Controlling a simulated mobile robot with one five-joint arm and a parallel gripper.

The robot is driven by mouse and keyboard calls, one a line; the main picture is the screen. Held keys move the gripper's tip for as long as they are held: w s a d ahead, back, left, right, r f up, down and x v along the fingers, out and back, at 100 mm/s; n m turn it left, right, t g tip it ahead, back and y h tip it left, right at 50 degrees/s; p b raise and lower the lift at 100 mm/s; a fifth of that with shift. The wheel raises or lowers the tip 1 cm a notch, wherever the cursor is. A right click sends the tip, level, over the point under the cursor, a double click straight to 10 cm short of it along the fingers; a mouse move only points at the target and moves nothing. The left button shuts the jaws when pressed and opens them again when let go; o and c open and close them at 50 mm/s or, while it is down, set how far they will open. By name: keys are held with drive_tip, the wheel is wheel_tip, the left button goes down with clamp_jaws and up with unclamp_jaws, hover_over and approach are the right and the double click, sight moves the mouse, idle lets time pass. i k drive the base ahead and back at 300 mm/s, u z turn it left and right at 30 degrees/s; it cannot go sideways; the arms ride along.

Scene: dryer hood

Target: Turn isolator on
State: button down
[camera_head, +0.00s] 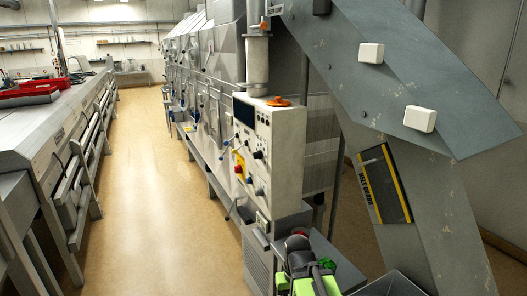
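A pale control cabinet (285,150) stands right of the picture's middle, its front face seen at a slant. On that face a red knob on a yellow plate (239,168) looks like the isolator. It is small, and I cannot tell its turned position. Dark knobs, a blue knob and a dark display sit near it. My gripper (304,284), with green and dark parts, is at the bottom edge, below the cabinet and apart from the red knob. It is partly cut off, and I cannot tell whether its fingers are open.
An orange disc (278,101) lies on top of the cabinet. Thin levers stick out from the machine's front. A large grey sloping hood (425,190) stands close on the right. A long bench (50,120) with red items runs along the left. The tan floor (150,190) between is clear.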

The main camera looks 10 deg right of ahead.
sight(238, 169)
drive_tip(key=u, duration=0.4)
drive_tip(key=k, duration=1.35)
drive_tip(key=u, duration=0.15)
drive_tip(key=i, duration=3.4)
drive_tip(key=u, duration=0.85)
drive_tip(key=i, duration=0.7)
drive_tip(key=u, duration=0.25)
drive_tip(key=k, duration=0.55)
drive_tip(key=u, duration=0.15)
drive_tip(key=i, duration=0.6)
